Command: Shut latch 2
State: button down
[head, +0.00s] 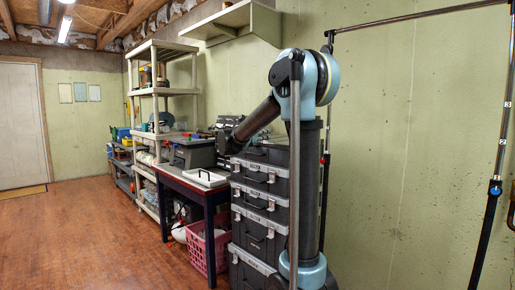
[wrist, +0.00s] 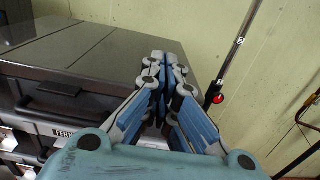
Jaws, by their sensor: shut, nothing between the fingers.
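No part marked as latch 2 can be made out on the stacked dark toolboxes (head: 262,178). In the wrist view, a number 2 tag shows on the upright pole (wrist: 236,52), with a red knob (wrist: 218,98) lower on it. In the head view, the right-hand pole (head: 503,120) carries 3 and 2 tags and a blue clamp (head: 495,188). My gripper (wrist: 167,60) is shut and empty, pointing past the dark lid (wrist: 85,55) of the top toolbox. In the head view I cannot make out its fingers.
The toolbox front has a black handle (wrist: 55,118) and partly hidden lettering. A workbench with a white tray (head: 205,178) stands left of the stack, above a pink basket (head: 200,245). The green wall (head: 400,140) is close behind. Wooden floor (head: 90,240) is clear at left.

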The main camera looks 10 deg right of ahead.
jog(key=shift+f, duration=2.35)
jog(key=shift+s+a, duration=0.1)
jog(key=shift+v, duration=2.35)
